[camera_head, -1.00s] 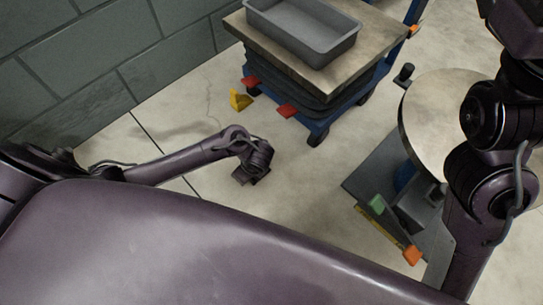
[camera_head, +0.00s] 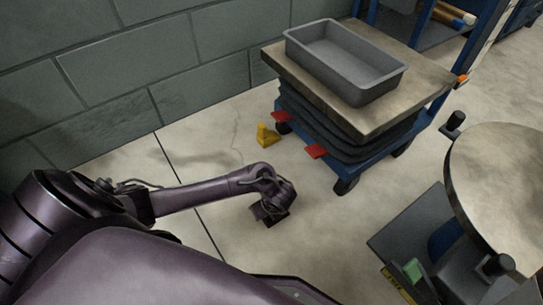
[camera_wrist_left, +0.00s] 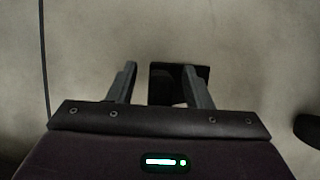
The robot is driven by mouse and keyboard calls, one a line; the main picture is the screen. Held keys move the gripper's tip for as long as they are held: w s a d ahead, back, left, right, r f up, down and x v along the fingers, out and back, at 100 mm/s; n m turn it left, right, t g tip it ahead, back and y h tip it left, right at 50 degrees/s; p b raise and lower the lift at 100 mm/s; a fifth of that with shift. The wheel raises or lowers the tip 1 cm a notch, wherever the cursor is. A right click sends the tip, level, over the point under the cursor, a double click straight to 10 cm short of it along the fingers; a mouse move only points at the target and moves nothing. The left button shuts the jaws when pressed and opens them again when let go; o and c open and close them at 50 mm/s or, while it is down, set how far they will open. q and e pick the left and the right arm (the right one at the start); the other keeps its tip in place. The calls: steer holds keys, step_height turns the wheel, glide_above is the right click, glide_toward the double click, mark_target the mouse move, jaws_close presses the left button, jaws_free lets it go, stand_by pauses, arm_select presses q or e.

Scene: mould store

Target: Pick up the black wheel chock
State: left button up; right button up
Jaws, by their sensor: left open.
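The black wheel chock (camera_wrist_left: 168,90) appears in the left wrist view as a dark block on the pale floor, just beyond my left gripper (camera_wrist_left: 160,72). The gripper is open, with its two fingers apart. The right-hand finger overlaps part of the chock, which sits right of the middle of the gap. I cannot tell how much height separates them. In the head view my left gripper (camera_head: 271,212) points down low over the floor in front of the trolley; the chock cannot be told apart from it there. My right gripper is out of view.
A blue lift trolley (camera_head: 364,165) with red pedals carries a grey tray (camera_head: 345,62) on its top. A yellow chock (camera_head: 267,135) lies beside it. A round-topped stand (camera_head: 490,190) is at right. A block wall (camera_head: 180,60) runs behind; floor around my left gripper is clear.

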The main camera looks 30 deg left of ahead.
arm_select(q)
steer(key=shift+a+f, duration=0.1)
jaws_close()
stand_by(0.6)
